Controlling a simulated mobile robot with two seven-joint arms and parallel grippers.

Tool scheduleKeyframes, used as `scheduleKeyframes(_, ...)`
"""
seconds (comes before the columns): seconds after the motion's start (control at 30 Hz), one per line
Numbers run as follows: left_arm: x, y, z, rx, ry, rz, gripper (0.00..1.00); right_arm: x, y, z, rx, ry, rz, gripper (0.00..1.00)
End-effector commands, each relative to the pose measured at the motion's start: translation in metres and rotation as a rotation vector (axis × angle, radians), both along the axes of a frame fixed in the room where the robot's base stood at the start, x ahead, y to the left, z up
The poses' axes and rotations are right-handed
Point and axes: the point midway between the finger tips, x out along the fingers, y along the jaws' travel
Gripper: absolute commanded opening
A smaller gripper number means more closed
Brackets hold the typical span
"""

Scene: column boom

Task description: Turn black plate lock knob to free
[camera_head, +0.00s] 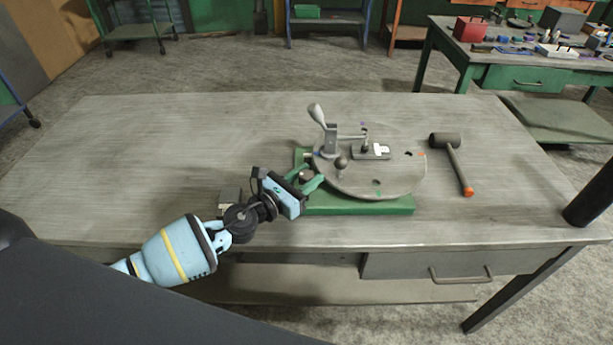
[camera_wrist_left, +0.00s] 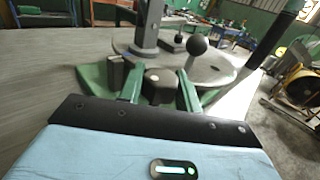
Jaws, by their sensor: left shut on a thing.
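The black plate lock knob (camera_wrist_left: 158,84) sits at the edge of the fixture, low beside the round plate. It also shows in the head view (camera_head: 306,175). My left gripper (camera_head: 312,179) comes in from the left with its green fingers shut on the knob, one finger on each side; the fingers also show in the wrist view (camera_wrist_left: 160,90). The round grey plate (camera_head: 396,180) lies on a green base (camera_head: 370,205). Which way the knob is turned cannot be told. My right gripper is not in view.
A lever clamp (camera_head: 318,117) and a ball-ended handle (camera_head: 341,163) stand on the plate close to my left gripper. A mallet (camera_head: 454,160) lies to the right. The left part of the workbench (camera_head: 150,150) is clear.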

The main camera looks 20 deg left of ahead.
Motion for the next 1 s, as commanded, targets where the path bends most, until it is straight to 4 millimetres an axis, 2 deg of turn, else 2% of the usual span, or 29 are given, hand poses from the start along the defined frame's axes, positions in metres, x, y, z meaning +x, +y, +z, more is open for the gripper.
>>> scheduleKeyframes(0.33, -0.0002, -0.0001, 0.0000, 0.001, 0.000, 0.026, 0.11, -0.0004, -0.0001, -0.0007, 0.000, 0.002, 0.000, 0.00)
scheduleKeyframes(0.57, -0.0005, -0.0007, -0.0004, -0.001, 0.002, 0.107, 0.11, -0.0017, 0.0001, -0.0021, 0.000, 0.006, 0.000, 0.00)
scheduleKeyframes(0.77, -0.0007, -0.0015, -0.0002, -0.003, 0.003, 0.223, 0.11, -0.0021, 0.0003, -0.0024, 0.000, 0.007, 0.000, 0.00)
scheduleKeyframes(1.0, -0.0008, -0.0025, 0.0002, -0.005, 0.004, 0.434, 0.11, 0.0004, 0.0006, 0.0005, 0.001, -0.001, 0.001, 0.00)
